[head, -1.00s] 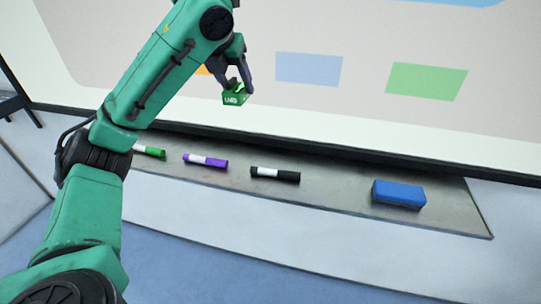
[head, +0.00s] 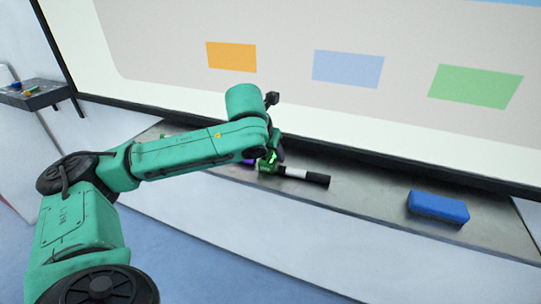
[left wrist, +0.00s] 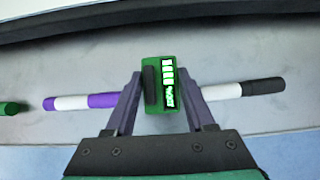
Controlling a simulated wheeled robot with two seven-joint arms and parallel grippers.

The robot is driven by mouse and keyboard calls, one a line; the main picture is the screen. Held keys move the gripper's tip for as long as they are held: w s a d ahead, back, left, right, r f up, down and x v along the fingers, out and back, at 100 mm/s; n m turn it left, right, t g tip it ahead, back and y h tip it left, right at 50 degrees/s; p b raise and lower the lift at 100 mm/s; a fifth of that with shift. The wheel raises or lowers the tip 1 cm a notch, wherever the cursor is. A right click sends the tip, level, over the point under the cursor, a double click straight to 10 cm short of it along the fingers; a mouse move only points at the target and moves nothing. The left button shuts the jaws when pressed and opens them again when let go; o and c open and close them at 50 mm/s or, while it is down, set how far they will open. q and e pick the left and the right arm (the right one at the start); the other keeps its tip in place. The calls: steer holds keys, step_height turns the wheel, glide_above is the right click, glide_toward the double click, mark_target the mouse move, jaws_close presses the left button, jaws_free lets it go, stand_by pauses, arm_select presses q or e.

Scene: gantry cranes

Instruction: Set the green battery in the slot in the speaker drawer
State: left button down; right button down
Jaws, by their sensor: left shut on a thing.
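The green battery (head: 268,164) is in my left gripper (head: 274,158), in front of the marker tray below the board. In the left wrist view the battery (left wrist: 176,86) sits upright between the two fingers of my left gripper (left wrist: 163,90), with light markings on its face. The gripper is shut on it. The battery covers part of the line of markers behind it. I cannot tell how far it is above the tray. My right gripper is not in view. No speaker drawer or slot shows in either view.
A black marker (head: 305,175), a purple marker (left wrist: 85,102) and a green marker (left wrist: 12,108) lie on the tray (head: 360,195). A blue block (head: 438,206) lies at its right. A dark panel with coloured knobs (head: 32,93) stands at far left.

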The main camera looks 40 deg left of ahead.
arm_select(q)
steer(key=shift+c, duration=1.3)
jaws_free()
